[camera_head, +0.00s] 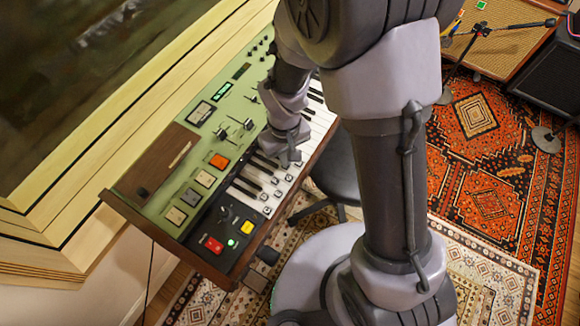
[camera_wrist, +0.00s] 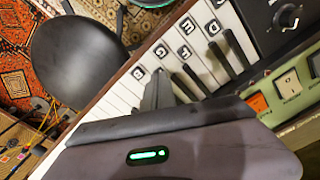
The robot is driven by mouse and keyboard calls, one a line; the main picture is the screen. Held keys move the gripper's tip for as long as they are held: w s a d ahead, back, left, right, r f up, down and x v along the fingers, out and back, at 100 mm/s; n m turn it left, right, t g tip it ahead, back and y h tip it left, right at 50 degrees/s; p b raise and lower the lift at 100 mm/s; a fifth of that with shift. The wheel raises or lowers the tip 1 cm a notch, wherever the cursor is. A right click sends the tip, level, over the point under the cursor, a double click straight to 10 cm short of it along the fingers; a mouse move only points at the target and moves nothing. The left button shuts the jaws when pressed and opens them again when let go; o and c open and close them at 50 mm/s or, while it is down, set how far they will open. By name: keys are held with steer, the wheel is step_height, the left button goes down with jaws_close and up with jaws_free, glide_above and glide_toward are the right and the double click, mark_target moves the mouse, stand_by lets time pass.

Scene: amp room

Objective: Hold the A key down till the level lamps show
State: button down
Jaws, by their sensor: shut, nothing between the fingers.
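The keyboard (camera_head: 262,180) is a row of white and black keys on a green instrument, with letter tags on several white keys. My gripper (camera_head: 291,157) is shut and empty, pointing down over the tagged white keys. Its dark fingers (camera_wrist: 158,78) also show in the wrist view, at or just above the keys near the A and B tags. I cannot tell whether they touch a key. I cannot make out which lights are the level lamps.
The green panel (camera_head: 160,205) carries sliders, meters and an orange button (camera_head: 219,161). A dark corner panel has a red button (camera_head: 213,244), a yellow button (camera_head: 247,228) and a lit green lamp (camera_head: 231,243). A black stool (camera_wrist: 75,60) stands close to the keyboard's front edge.

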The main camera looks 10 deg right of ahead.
steer(key=shift+f+b, duration=0.8)
steer(key=shift+f, duration=0.2)
steer(key=shift+r, duration=0.1)
stand_by(1.9)
step_height(320, 180, up, 7)
steer(key=p, duration=0.6)
steer(key=d+r+m+t, duration=0.2)
steer(key=d+r+m, duration=0.1)
steer(key=r, duration=1)
steer(key=s+d+r+m+t+y, duration=0.1)
steer(key=s+d+r+m+t, duration=0.1)
steer(key=s+r, duration=0.3)
steer(key=s+d+r+m+t+y, duration=0.1)
steer(key=s+r+m, duration=0.2)
steer(key=s+r, duration=0.3)
steer(key=shift+s+d+r+m+t, duration=0.2)
steer(key=shift+d+r+m+t, duration=0.2)
steer(key=shift+r, duration=0.5)
